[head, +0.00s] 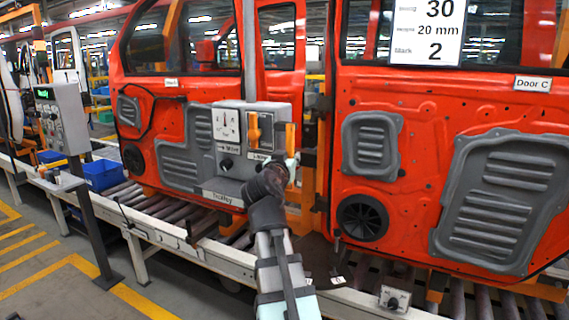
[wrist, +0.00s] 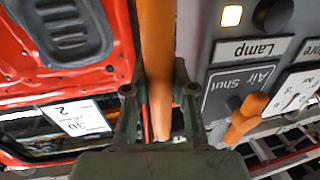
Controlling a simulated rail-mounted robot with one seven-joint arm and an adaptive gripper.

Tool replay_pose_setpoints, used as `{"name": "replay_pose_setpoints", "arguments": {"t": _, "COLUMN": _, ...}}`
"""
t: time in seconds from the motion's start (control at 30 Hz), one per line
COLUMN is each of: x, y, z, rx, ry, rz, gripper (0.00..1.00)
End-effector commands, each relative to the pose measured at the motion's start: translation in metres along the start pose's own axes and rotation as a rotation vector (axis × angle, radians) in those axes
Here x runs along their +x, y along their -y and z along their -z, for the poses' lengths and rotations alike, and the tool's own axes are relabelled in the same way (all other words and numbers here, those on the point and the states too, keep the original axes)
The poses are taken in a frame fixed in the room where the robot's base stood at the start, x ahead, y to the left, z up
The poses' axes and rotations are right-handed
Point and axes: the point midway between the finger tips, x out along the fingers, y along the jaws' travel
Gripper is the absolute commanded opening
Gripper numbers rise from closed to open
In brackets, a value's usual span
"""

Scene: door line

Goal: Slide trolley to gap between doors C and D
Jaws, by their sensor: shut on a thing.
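The trolley (head: 228,196) is a grey box with a gauge, a knob and an orange lever, standing on the roller line. It stands in front of the right part of the left red door (head: 178,118), whose small label is hard to read. Door C (head: 440,110) is the red door on the right. The gap between the doors lies just right of the trolley. My gripper (head: 291,165) is shut on the trolley's upright orange handle (head: 290,138). In the wrist view the handle (wrist: 157,50) runs between my fingers (wrist: 156,92).
The wrist view shows a lit square lamp (wrist: 231,16) and an orange Air Shut lever (wrist: 246,118) on the panel. A control post (head: 66,120) and blue bins (head: 103,174) stand at left. A small box (head: 394,299) sits on the front rail below Door C.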

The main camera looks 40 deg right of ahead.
Motion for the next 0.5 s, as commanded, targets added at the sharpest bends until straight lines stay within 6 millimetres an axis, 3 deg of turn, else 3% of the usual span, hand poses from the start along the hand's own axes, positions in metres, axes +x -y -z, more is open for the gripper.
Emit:
{"name": "replay_pose_setpoints", "arguments": {"t": 0.47, "x": -0.0001, "y": -0.0024, "z": 0.0013, "rx": 0.003, "ry": -0.001, "rz": 0.004, "gripper": 0.0}}
{"name": "replay_pose_setpoints", "arguments": {"t": 0.5, "x": -0.0001, "y": -0.0024, "z": 0.0014, "rx": 0.003, "ry": -0.001, "rz": 0.004, "gripper": 0.31}}
